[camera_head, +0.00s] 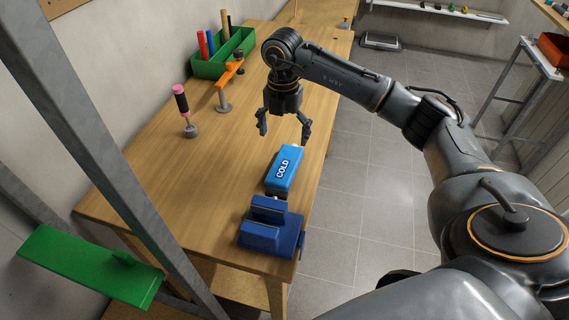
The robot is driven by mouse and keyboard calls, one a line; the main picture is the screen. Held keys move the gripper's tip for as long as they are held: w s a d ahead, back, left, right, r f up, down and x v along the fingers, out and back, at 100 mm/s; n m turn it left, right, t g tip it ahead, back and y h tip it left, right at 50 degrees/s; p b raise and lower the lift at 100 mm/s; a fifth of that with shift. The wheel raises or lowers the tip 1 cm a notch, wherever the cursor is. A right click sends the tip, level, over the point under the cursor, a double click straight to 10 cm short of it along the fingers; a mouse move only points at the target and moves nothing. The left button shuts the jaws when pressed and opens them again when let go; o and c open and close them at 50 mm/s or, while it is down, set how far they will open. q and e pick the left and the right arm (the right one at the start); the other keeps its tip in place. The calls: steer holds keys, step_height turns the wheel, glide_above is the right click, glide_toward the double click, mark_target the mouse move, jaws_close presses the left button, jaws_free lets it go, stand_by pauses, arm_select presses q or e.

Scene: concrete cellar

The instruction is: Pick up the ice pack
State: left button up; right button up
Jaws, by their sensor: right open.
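The ice pack (284,170) is a blue block with the word COLD in white on its top. It lies on the wooden workbench (190,170) near the right edge, just behind a dark blue vise-like block. My right gripper (282,135) points down with its fingers spread and empty. In the picture it sits just above and behind the ice pack, apart from it. The exact height over the bench is hard to tell. My left gripper is not in view.
The dark blue vise (262,237) stands close in front of the ice pack. A green tray (212,67) with markers, an orange clamp-like tool (229,74) and a pink-handled tool (180,98) stand farther back left. A metal post and green shelf (85,265) are at the left.

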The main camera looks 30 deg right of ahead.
mark_target(285, 163)
step_height(285, 163, down, 4)
steer(key=shift+w+r, duration=0.1)
steer(key=shift+r, duration=0.15)
steer(key=shift+s+f+p, duration=0.25)
steer(key=shift+f+p, duration=0.25)
steer(key=shift+p, duration=0.25)
steer(key=f, duration=0.1)
steer(key=f+p, duration=0.1)
steer(key=f, duration=0.1)
steer(key=shift+s+f, duration=0.3)
steer(key=shift+f, duration=0.4)
steer(key=shift+w, duration=0.1)
steer(key=c, duration=1.5)
